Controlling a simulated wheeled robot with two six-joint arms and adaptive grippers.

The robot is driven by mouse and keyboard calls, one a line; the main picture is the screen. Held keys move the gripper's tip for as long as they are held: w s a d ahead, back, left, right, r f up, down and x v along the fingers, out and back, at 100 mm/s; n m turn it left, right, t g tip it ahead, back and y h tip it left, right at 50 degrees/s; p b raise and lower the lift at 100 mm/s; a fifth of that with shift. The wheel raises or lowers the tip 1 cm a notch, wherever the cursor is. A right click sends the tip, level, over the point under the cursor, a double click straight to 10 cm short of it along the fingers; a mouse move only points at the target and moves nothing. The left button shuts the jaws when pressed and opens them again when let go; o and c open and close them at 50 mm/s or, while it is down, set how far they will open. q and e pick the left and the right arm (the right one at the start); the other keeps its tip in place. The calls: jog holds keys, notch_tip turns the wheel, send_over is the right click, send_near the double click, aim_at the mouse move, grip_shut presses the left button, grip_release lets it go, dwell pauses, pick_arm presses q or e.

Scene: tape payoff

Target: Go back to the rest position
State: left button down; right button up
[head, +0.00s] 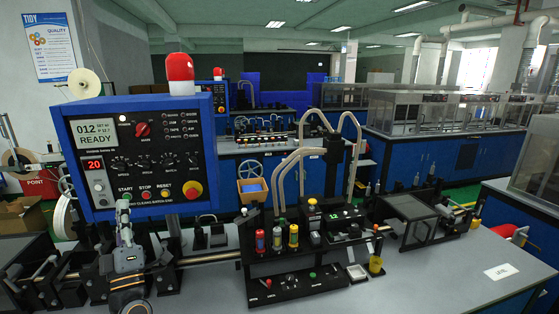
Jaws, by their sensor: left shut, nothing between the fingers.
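My left gripper (122,205) is at the lower left of the head view, pointing up and away, with its fingers together and nothing seen between them. Its fingertips are in front of the lower edge of the blue control panel (140,150). I cannot tell how far apart they are. My left wrist comes in from the bottom edge and hides part of the black machine parts behind it. My right gripper is not in view.
A grey bench (420,275) carries a black tool rack (290,262) with coloured-handled tools, a yellow cup (376,265) and a white label card (502,271). The panel reads READY and has a red beacon (180,68) on top. The bench's right front is mostly clear.

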pick_arm(q)
jog(key=w+d+f+m+g+h, duration=0.2)
jog(key=d+f+m+h, duration=0.7)
jog(key=d+m+h, duration=0.4)
jog(key=s+d+f+m+g+h, duration=0.1)
jog(key=s+d+f+m+g, duration=0.1)
jog(key=s+f+g, duration=0.3)
jog(key=d+f+m+g+h, duration=0.1)
jog(key=d+f+m+g, duration=0.1)
jog(key=f, duration=0.5)
jog(key=s+a+f+m+g+y, duration=0.1)
jog(key=s+a+f+g+y, duration=0.2)
jog(key=s+f+g, duration=0.6)
jog(key=s+a+f+g+y, duration=0.25)
jog(key=s+f, duration=0.35)
jog(key=s, duration=0.8)
notch_tip(320, 180, down, 34)
jog(key=s+a+g+b, duration=0.2)
jog(key=a+b, duration=0.1)
jog(key=b, duration=0.3)
jog(key=s+f+b, duration=0.4)
jog(key=s+f, duration=1.4)
jog(key=shift+a+f+n+g+h, duration=0.2)
jog(key=shift+a+n+g+h, duration=0.1)
jog(key=shift+a+g+h, duration=0.05)
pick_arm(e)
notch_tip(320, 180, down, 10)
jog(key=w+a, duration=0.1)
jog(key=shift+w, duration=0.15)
